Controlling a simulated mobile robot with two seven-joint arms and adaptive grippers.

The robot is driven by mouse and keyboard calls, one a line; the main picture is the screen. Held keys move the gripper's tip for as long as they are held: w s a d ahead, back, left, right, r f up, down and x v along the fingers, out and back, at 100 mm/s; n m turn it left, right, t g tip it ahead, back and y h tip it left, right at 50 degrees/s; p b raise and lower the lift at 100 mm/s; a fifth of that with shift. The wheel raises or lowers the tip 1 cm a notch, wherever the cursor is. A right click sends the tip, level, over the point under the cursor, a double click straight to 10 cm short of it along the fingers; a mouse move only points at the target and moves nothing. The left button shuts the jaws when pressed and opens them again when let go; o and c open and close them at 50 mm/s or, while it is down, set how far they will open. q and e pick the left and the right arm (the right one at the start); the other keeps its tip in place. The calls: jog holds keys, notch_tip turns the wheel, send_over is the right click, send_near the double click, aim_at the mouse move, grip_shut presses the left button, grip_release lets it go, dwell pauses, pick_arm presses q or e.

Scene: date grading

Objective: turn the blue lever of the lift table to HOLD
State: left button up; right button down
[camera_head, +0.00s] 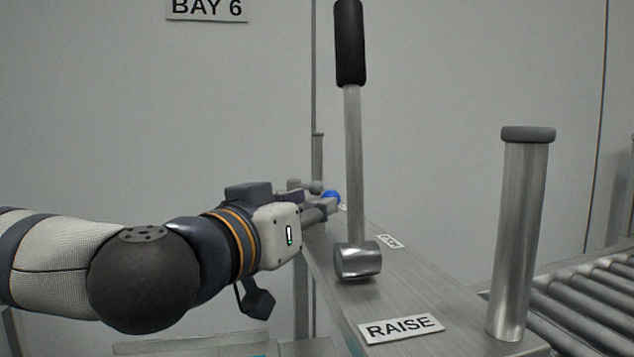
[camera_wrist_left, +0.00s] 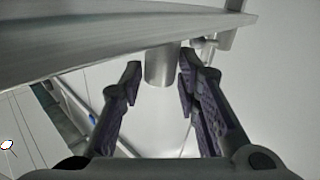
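The blue lever shows only as a small blue knob (camera_head: 331,196) at the far end of the metal ledge, partly hidden by my left gripper. Which mark it points to cannot be told. My left gripper (camera_head: 324,205) is right beside the knob, with its fingers toward it. In the left wrist view the left gripper (camera_wrist_left: 160,76) is open, its two fingertips apart on either side of a short metal cylinder (camera_wrist_left: 162,66). My right gripper is not in view.
A tall metal lever with a black grip (camera_head: 350,45) stands close right of my left gripper. A RAISE plate (camera_head: 401,328) and a small unreadable plate (camera_head: 390,241) lie on the ledge (camera_head: 430,290). A capped post (camera_head: 522,235) and roller conveyor (camera_head: 590,300) are at right.

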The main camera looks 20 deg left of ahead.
pick_arm(q)
jog(key=shift+w+d+f, duration=0.1)
jog(key=shift+w, duration=0.95)
grip_shut()
